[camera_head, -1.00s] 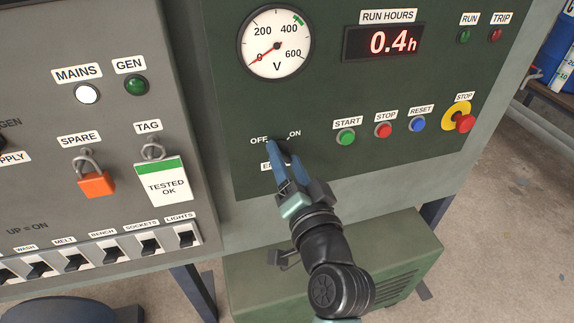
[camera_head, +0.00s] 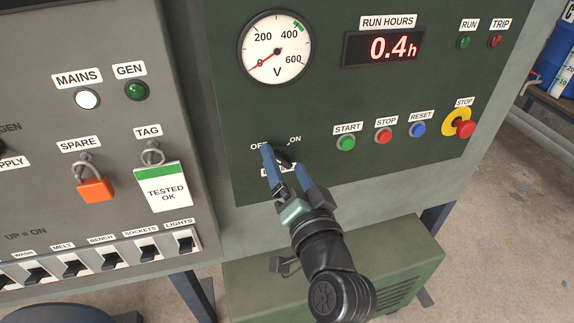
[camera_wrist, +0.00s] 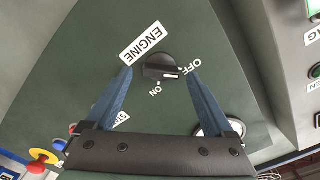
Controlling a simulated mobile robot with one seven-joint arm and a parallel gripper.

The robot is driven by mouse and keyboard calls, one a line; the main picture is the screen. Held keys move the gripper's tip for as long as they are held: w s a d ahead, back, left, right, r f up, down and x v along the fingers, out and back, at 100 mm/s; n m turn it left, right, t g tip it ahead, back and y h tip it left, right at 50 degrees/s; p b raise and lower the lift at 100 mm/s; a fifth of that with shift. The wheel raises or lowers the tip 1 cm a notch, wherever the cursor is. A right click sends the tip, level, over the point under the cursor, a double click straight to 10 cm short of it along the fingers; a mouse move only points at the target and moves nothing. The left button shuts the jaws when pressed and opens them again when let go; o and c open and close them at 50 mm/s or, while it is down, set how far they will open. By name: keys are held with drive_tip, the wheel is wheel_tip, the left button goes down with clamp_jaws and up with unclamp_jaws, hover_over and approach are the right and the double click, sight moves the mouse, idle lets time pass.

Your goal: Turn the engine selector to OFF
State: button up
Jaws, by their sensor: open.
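The engine selector (camera_head: 284,156) is a black rotary knob on the dark green panel, with OFF at its upper left and ON at its upper right. It also shows in the wrist view (camera_wrist: 160,67), where the white line on its bar points right, toward the OFF side. My gripper (camera_head: 286,158) is open, its two blue fingers apart. In the wrist view the fingertips (camera_wrist: 160,72) stand on either side of the knob with gaps between. The left finger partly covers the OFF label in the head view.
Green START (camera_head: 346,143), red STOP (camera_head: 383,136) and blue RESET (camera_head: 417,130) buttons sit right of the selector. A red emergency stop (camera_head: 465,128) is farther right. A padlock (camera_head: 95,190), a tag (camera_head: 161,187) and several switches are on the grey panel at left.

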drive_tip(key=b+v, duration=0.1)
drive_tip(key=v, duration=1.2)
drive_tip(key=w+a+r+n+t+h, duration=0.1)
drive_tip(key=w+r+n+t, duration=0.15)
drive_tip(key=r, duration=0.75)
drive_tip(key=w+a+r+n+t+h, duration=0.1)
drive_tip(key=a+r+n+t, duration=0.15)
drive_tip(key=r, duration=0.85)
drive_tip(key=s+r+t+h+p, duration=0.1)
drive_tip(key=r+p, duration=0.7)
drive_tip(key=r, duration=0.8)
drive_tip(key=s+r+t+h+p, duration=0.1)
drive_tip(key=s+r+t+p, duration=0.3)
drive_tip(key=r, duration=1.2)
drive_tip(key=s+p, duration=0.1)
drive_tip(key=p, duration=0.2)
drive_tip(key=shift+s+a+n+h+p, duration=0.3)
drive_tip(key=shift+a+n+p, duration=0.05)
drive_tip(key=shift+n+p, duration=0.05)
